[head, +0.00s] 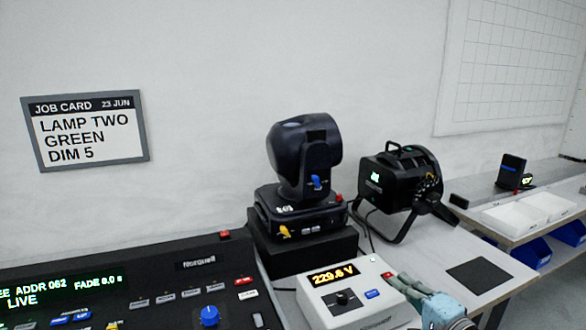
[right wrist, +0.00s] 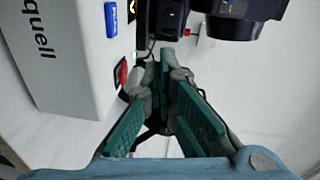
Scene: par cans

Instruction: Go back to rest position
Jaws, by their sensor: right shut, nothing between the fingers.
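My right gripper (head: 400,281) shows at the lower right of the head view, beside the right edge of a white power box (head: 342,302) that reads 229.6 V. In the right wrist view its teal fingers (right wrist: 166,72) converge at the tips, with nothing held between them. I cannot tell whether the fingers touch the box. My left gripper is not in view. A job card (head: 88,130) on the wall reads LAMP TWO, GREEN, DIM 5.
A black console (head: 150,270) fills the lower left. A moving-head lamp (head: 305,160) stands on a black block (head: 300,256). A par can (head: 400,182) on a bracket stands to its right. White trays (head: 515,222) lie on the right bench. A dark pad (head: 477,276) lies on the table.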

